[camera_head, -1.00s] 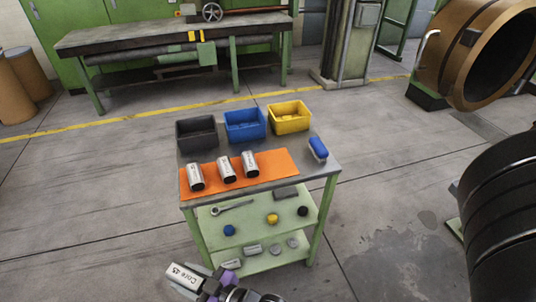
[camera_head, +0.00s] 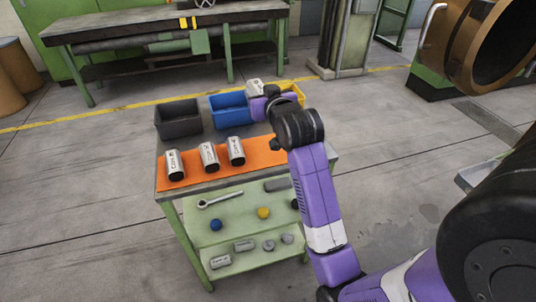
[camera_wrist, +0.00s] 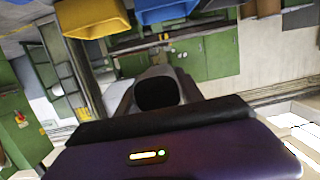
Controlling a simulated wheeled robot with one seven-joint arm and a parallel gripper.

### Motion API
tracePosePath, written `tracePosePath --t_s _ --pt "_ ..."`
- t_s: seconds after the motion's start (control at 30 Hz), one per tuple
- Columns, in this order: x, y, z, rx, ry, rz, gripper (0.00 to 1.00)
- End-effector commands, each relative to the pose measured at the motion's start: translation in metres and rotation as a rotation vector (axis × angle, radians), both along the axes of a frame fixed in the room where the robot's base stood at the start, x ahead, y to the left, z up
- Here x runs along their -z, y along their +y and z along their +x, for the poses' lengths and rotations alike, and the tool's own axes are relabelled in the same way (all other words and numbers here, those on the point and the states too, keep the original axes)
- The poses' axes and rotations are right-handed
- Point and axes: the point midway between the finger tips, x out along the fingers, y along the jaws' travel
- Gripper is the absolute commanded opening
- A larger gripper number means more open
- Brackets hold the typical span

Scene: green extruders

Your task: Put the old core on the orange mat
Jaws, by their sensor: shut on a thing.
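My gripper (camera_head: 260,95) is up above the back of the cart, in front of the blue and yellow bins. It is shut on a pale grey cylindrical core (camera_head: 254,85). In the wrist view the core (camera_wrist: 166,78) shows its dark round hollow end between the jaws. The orange mat (camera_head: 262,151) lies on the cart top, below and nearer than my gripper. Three similar labelled cores lie on it: a left one (camera_head: 174,164), a middle one (camera_head: 209,156) and a right one (camera_head: 237,151). My arm hides the mat's right end. The mat right of the cores is bare.
A dark bin (camera_head: 178,119), a blue bin (camera_head: 230,110) and a yellow bin (camera_head: 293,92) stand along the back of the cart. A workbench (camera_head: 160,24) stands behind.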

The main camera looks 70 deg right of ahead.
Motion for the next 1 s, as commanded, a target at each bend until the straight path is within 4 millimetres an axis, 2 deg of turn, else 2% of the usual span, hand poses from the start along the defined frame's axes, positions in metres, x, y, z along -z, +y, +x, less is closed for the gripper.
tracePosePath --t_s 0.1,0.23,0.73,0.83,1.0 --pt "-0.009 -0.012 -0.014 0.038 -0.008 0.003 0.00" --pt "0.001 -0.016 -0.019 0.052 -0.004 0.007 0.00" --pt "0.117 -0.015 -0.019 0.051 -0.003 0.009 0.00" --pt "0.132 -0.015 -0.019 0.049 -0.004 0.006 0.00" --pt "0.145 -0.015 -0.018 0.050 -0.006 0.005 0.00"
